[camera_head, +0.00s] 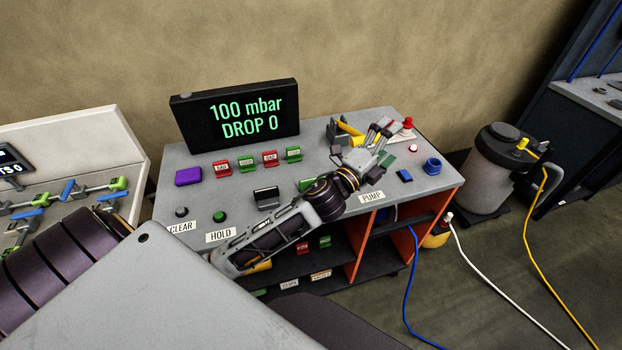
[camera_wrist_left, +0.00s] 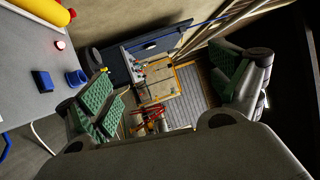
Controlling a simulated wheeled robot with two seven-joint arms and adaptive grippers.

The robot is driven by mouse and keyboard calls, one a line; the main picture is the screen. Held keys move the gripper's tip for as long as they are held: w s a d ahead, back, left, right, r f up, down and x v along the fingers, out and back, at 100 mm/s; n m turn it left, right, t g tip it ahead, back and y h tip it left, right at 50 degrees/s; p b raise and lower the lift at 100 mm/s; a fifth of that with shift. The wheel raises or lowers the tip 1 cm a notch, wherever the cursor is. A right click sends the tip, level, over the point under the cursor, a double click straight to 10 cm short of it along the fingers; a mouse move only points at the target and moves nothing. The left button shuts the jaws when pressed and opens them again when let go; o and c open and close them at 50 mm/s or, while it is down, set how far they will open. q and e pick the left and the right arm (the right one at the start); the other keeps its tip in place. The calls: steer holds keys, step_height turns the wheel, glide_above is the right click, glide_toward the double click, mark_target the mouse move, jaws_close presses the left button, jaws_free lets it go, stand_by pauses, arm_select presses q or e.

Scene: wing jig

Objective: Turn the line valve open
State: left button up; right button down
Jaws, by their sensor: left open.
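A yellow bar-like part (camera_head: 349,128) stands at the back right of the grey bench, close behind my left gripper. A yellow cylinder (camera_wrist_left: 42,10) shows at the top left corner in the left wrist view. I cannot tell whether either is the line valve. A yellow fitting (camera_head: 522,144) also sits on top of the grey tank (camera_head: 486,180) right of the bench. My left gripper (camera_head: 368,148) is over the right part of the bench. In the left wrist view its green-padded fingers (camera_wrist_left: 165,88) are wide apart with nothing between them. My right gripper is not in view.
The bench (camera_head: 240,180) carries a display (camera_head: 240,115) reading 100 mbar, DROP 0. Blue, white and yellow hoses lie on the floor at right.

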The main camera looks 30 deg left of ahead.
arm_select(q)
steer(key=s+d+r+m+g+h, duration=0.25)
steer(key=d+m+g+h, duration=0.4)
steer(key=m, duration=0.75)
steer(key=s+d+r+m+g+h, duration=0.1)
steer(key=s+d+m+g+h, duration=0.2)
steer(key=d+m+g+h, duration=0.7)
steer(key=a+f+m+g+y, duration=0.2)
steer(key=a+f+m+y, duration=0.8)
steer(key=m, duration=0.3)
steer(key=w+a+m+g+y, duration=0.1)
steer(key=a+m+y, duration=0.3)
steer(key=a+y, duration=0.7)
steer(key=a+f, duration=0.1)
steer(key=a, duration=1.4)
steer(key=shift+w+a+y, duration=0.35)
steer(key=shift+f, duration=0.1)
